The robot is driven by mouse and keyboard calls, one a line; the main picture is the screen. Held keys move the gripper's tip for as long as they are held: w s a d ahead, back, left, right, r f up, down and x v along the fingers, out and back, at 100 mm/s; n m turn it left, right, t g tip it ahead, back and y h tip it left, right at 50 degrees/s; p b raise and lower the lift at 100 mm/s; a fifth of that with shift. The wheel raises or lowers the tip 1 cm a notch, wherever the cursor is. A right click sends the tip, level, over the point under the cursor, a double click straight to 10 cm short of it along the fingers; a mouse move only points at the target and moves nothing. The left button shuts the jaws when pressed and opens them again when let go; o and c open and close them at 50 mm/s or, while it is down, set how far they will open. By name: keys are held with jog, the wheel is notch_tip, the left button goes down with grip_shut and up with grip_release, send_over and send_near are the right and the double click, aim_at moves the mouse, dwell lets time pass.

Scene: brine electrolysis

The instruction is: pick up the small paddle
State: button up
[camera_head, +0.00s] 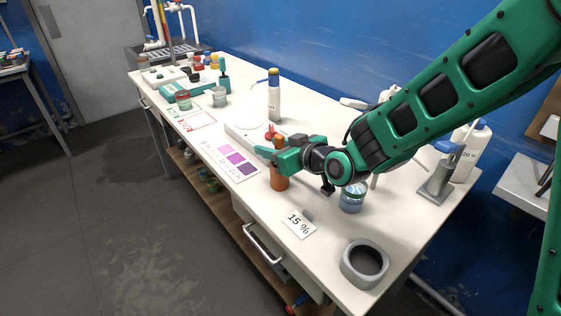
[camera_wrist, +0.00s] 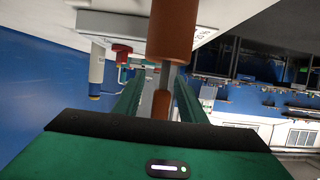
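The small paddle appears to be the upright piece with a thin grey shaft (camera_wrist: 168,76) and a brown end (camera_wrist: 160,104) between my fingers in the wrist view. Its brown end also shows at my gripper in the head view (camera_head: 279,142). The shaft meets a brown cylindrical holder (camera_head: 280,181), which stands on the table and fills the top middle of the wrist view (camera_wrist: 172,28). My gripper (camera_head: 272,150) is level above the holder, with its fingers apart on both sides of the shaft. A gap shows at the left finger. The paddle's lower part is hidden.
A purple colour card (camera_head: 235,160) lies left. A white bottle (camera_head: 274,97) stands behind. The table's front edge is close.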

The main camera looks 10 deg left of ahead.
jog(key=shift+a, duration=0.1)
grip_shut()
jog(key=shift+w+r, duration=0.1)
